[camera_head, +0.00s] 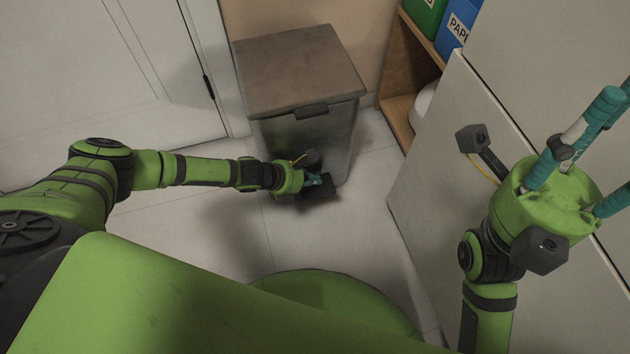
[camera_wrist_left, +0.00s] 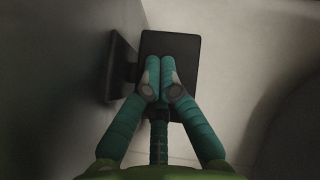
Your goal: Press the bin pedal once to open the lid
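The grey bin (camera_head: 338,128) stands against the back wall with its lid (camera_head: 296,70) closed. Its black pedal (camera_head: 326,186) is low at the front and partly hidden by my left gripper. The pedal is a flat black plate in the left wrist view (camera_wrist_left: 185,42). My left gripper (camera_head: 318,180) is at the pedal, with its teal fingers (camera_wrist_left: 160,66) together and empty. The fingertips overlap the pedal plate in the wrist view; I cannot tell whether they touch it. My right gripper (camera_head: 602,148) is at the right, raised, fingers spread and empty.
A white door (camera_head: 110,60) is at the left. A pale cabinet (camera_head: 440,180) is close to my right arm. The tiled floor (camera_head: 375,165) around the bin is clear.

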